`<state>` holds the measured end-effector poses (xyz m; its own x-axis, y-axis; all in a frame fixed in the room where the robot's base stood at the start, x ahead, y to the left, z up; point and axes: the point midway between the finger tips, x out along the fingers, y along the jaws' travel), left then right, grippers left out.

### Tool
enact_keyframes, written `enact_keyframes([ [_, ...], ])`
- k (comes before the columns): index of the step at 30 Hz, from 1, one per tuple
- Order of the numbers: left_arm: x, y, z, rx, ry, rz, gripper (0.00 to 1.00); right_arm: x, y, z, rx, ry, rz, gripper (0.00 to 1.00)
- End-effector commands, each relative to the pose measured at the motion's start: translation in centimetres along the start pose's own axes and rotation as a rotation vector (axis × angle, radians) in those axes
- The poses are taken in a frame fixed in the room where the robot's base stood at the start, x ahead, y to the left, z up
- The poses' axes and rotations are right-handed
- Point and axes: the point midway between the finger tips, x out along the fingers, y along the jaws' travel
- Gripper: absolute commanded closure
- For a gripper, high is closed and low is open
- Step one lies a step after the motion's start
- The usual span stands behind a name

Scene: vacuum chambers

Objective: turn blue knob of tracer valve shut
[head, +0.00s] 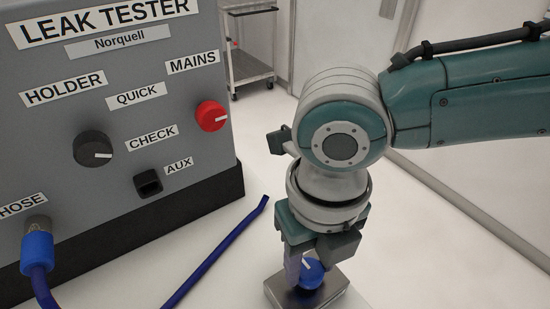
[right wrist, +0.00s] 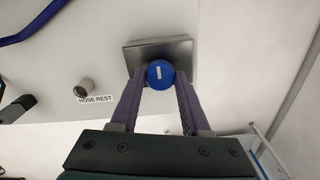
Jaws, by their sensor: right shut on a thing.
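The tracer valve's blue knob (head: 311,272) sits on top of a grey metal block (head: 330,297) at the bottom of the head view. A white pointer line shows on the knob. My right gripper (head: 309,265) comes down from above and is shut on the knob. In the right wrist view the blue knob (right wrist: 160,74) is between the two purple fingertips (right wrist: 160,80), with its white line nearly upright in the picture. The grey block (right wrist: 180,50) lies behind it. My left gripper is not in view.
The grey leak tester (head: 120,130) stands at left with a red knob (head: 211,116) and a black knob (head: 93,149). A blue hose (head: 215,252) lies on the white bench beside the valve. A hose rest (right wrist: 83,88) stands near the block.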

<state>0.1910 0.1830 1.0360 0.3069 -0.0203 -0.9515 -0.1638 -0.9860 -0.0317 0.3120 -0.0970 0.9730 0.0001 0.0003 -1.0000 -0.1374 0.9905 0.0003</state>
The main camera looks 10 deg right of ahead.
Motion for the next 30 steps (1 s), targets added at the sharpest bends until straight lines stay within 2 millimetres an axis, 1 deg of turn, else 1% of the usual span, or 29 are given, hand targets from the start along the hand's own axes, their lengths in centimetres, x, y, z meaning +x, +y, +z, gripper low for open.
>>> enact_keyframes([
  [8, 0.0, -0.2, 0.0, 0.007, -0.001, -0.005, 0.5, -0.1, 0.1, 0.0, -0.004, 0.001, 0.002, 1.0],
  [9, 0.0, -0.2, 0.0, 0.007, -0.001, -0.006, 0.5, -0.1, 0.1, 0.0, -0.004, 0.001, 0.002, 0.5],
  [16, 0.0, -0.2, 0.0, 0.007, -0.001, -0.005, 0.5, -0.1, 0.1, 0.0, -0.002, 0.0, 0.001, 0.25],
  [23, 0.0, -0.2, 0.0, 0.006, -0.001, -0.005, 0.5, -0.1, 0.0, 0.0, -0.001, 0.0, 0.0, 0.24],
  [25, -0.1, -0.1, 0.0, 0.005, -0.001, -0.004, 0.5, -0.3, 0.0, 0.0, -0.001, 0.0, 0.0, 0.24],
  [28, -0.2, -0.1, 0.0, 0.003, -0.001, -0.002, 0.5, -1.5, 0.0, 0.1, -0.002, -0.002, 0.001, 0.24],
  [30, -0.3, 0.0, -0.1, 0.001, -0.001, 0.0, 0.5, -2.8, 0.0, 0.1, -0.003, -0.004, 0.002, 0.24],
])
